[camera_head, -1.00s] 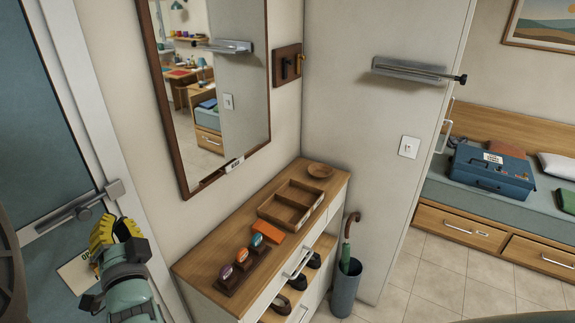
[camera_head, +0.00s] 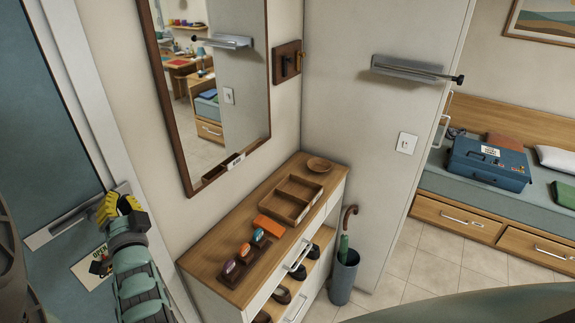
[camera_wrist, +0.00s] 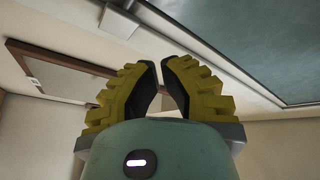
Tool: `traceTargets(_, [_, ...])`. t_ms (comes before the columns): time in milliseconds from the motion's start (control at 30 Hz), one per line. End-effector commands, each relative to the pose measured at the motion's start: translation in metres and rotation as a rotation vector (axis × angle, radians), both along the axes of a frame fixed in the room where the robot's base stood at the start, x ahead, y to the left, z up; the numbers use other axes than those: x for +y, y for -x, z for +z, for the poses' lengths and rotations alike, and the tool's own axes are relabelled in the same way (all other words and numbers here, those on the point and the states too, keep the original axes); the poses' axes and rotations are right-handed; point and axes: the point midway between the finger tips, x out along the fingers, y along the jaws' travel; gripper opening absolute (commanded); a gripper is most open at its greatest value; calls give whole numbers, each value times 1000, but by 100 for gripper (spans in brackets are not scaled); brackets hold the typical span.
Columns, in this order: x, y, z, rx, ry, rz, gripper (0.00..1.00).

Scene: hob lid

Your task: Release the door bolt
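The grey door bolt (camera_head: 66,220) is a long rail with a rod, mounted slantwise on the blue-grey door (camera_head: 45,120) at the left of the head view. A pale end block (camera_head: 122,187) is at its right end, by the door frame. My gripper (camera_head: 104,212), with yellow fingers, is over the right part of the bolt and hides it there, including the knob. In the wrist view, the fingers (camera_wrist: 161,66) are drawn nearly together at the tips, with a narrow gap and nothing visible between them. Contact with the bolt cannot be told.
A sign (camera_head: 92,268) is on the door below the bolt. A wooden-topped cabinet (camera_head: 240,285) with a tray stands right of my arm, under a framed mirror (camera_head: 215,100). An umbrella stand (camera_head: 343,277) is beside it. Tiled floor is clear further right.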

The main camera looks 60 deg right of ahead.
Motion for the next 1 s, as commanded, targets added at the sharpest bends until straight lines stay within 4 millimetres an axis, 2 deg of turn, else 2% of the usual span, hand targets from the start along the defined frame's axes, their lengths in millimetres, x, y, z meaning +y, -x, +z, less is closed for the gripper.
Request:
traceTargets(67, [-2, -8, 6, -1, 1, 2, 0])
traceTargets(367, [-12, -30, 11, 1, 1, 3, 0])
traceTargets(1000, [11, -34, -16, 3, -2, 0, 0])
